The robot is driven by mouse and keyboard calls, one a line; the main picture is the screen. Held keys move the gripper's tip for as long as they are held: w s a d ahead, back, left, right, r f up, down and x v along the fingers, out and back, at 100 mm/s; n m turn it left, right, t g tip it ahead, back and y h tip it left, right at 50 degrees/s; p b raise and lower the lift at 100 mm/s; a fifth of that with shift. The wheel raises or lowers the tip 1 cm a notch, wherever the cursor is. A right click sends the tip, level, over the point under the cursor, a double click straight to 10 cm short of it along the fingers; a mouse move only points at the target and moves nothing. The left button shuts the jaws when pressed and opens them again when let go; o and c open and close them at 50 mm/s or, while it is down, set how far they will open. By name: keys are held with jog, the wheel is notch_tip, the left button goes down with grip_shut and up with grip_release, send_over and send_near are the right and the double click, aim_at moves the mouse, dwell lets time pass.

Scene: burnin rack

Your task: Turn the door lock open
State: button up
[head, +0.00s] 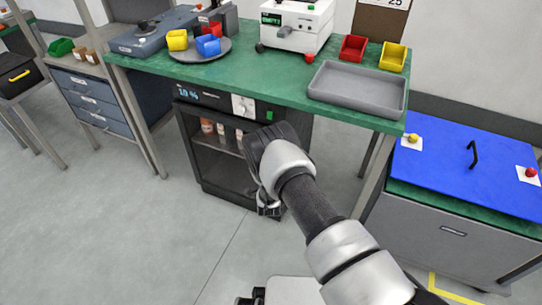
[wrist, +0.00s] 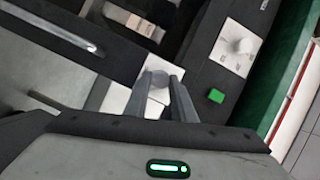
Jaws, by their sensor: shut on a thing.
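The door lock (wrist: 158,77) is a small round grey knob on a white plate, in the middle of the wrist view. My gripper (wrist: 161,88) has its two grey fingers on either side of the knob and is shut on it. Which way the lock is turned cannot be made out. In the head view my gripper (head: 268,209) is low in front of the dark cabinet (head: 222,188) under the green bench, and my arm hides the lock there. The cabinet's door has a dark frame, and bottles (head: 221,130) show behind it.
The cabinet's top panel has a white dial (head: 243,106) and a green button (wrist: 216,95). A silver bar (wrist: 48,28) shows at upper left in the wrist view. A grey tray (head: 357,90) lies on the bench above. A blue-lidded chest (head: 470,165) stands right. Floor at left is clear.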

jog(key=shift+f+m+t+b, duration=0.1)
jog(key=shift+m+t+b, duration=0.45)
jog(key=shift+m+b, duration=0.75)
jog(key=shift+f+m+t+b, duration=0.1)
jog(key=shift+m+t+b, duration=0.45)
jog(key=shift+m+b, duration=0.75)
jog(key=o, duration=1.1)
jog(key=shift+c, duration=0.2)
jog(key=shift+s, duration=0.1)
jog(key=s+f+p, duration=0.1)
jog(key=s+p, duration=0.3)
jog(key=s, duration=1.3)
jog(key=shift+d+f, duration=0.3)
jog(key=shift+f, duration=0.1)
